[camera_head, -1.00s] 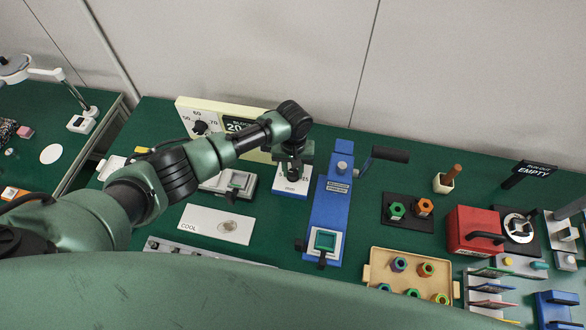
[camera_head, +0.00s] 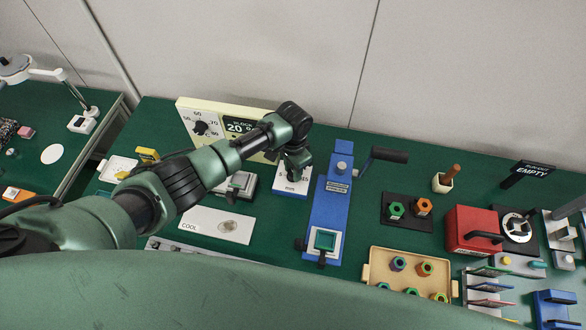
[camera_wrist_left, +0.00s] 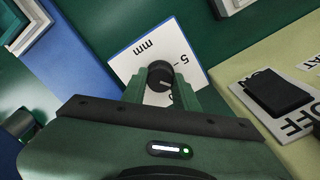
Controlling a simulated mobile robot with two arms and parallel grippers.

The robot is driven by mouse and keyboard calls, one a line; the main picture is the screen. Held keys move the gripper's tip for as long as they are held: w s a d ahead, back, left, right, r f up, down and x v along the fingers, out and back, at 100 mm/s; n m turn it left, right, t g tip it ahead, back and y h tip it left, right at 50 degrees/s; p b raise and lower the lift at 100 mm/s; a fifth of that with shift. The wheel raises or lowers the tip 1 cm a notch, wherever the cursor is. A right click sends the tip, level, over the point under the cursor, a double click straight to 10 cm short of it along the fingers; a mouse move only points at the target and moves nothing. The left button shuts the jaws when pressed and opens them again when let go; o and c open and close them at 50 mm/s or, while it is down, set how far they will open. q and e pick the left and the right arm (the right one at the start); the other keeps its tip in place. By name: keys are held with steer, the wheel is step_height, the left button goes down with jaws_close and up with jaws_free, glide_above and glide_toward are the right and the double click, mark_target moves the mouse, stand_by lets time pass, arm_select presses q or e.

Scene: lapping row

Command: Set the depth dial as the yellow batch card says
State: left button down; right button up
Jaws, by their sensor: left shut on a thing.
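The depth dial is a black knob (camera_wrist_left: 159,72) on a white plate (camera_wrist_left: 131,66) marked "mm" and 5; the other scale numbers are mostly hidden by my fingers. A pale line shows on the knob. In the head view the dial's blue-edged white block (camera_head: 291,190) stands left of the blue machine, its knob hidden under my gripper. My left gripper (camera_head: 294,172) comes down from above, its fingers (camera_wrist_left: 163,88) shut on the knob. A small yellow card (camera_head: 147,154) with dark marks, perhaps the batch card, stands behind my left forearm; its writing is too small to read.
A cream panel (camera_head: 186,112) with a gauge and dark display stands behind my arm. The blue machine (camera_head: 331,200) with a black-handled lever is close on the right. A black switch (camera_wrist_left: 275,92) shows in the wrist view. A white COOL plate (camera_head: 212,231) lies in front.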

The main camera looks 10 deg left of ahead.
arm_select(q)
steer(key=m, duration=0.3)
steer(key=shift+m, duration=2)
steer(key=c, duration=1.1)
jaws_free()
steer(key=shift+r+b, duration=0.7)
steer(key=shift+r, duration=3.2)
